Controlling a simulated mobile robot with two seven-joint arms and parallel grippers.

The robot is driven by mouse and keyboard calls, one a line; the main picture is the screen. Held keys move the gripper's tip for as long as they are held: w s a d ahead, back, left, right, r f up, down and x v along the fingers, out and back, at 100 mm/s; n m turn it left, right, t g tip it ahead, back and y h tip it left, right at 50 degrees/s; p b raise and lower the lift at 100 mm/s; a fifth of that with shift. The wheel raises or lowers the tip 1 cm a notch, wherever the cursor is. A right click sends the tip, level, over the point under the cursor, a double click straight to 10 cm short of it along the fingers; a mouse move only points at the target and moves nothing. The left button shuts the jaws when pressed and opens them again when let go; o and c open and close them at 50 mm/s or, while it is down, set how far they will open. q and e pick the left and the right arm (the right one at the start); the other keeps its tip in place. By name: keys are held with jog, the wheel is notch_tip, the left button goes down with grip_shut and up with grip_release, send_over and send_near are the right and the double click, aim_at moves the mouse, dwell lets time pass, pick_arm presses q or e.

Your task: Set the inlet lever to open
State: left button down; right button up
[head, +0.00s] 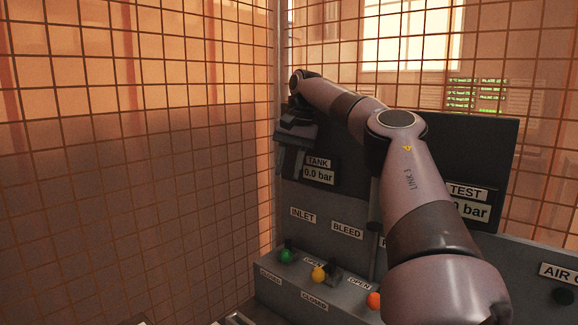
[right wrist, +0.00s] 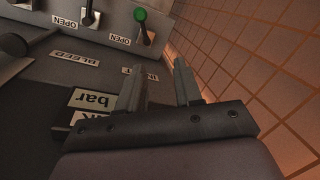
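The inlet lever has a green knob (head: 286,256) and stands on the sloped ledge below the INLET label (head: 303,215). In the right wrist view the green knob (right wrist: 140,14) is at the top, beyond the fingertips, with an OPEN label (right wrist: 120,39) beside its base. A CLOSED label (head: 270,275) lies in front of it in the head view. I cannot tell exactly which mark the lever points to. My right gripper (head: 289,170) hangs fingers down above the INLET label, near the tank gauge. Its two fingers (right wrist: 160,72) are apart with nothing between them, clear of the lever.
The yellow-knobbed bleed lever (head: 318,274) and an orange knob (head: 374,300) stand to the right on the same ledge. The tank readout (head: 318,174) shows 0.0 bar. A wire mesh fence (head: 150,150) closes the left side. My right arm hides part of the panel.

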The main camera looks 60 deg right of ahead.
aim_at(287, 251)
jog(key=shift+w+a+f, duration=0.1)
jog(key=shift+a+f, duration=0.05)
jog(key=shift+f, duration=0.05)
jog(key=c, duration=0.5)
jog(key=w+a+f+g+h+b, duration=0.4)
jog(key=w+a+f+b, duration=0.1)
jog(key=a+f, duration=0.3)
jog(key=shift+w+f+h+b, duration=0.2)
jog(key=shift+w+h+b, duration=0.05)
jog(key=shift+h+b, duration=0.05)
jog(key=w+a+f+h+b, duration=0.2)
jog(key=a+f+h, duration=0.2)
jog(key=a+f, duration=0.2)
jog(key=s+d+f+p, duration=0.2)
jog(key=s+d+f, duration=0.3)
jog(key=d+f, duration=0.2)
jog(key=shift+s+d+n+g, duration=0.15)
jog(key=shift+d+n+g, duration=0.15)
jog(key=shift+d+g, duration=0.15)
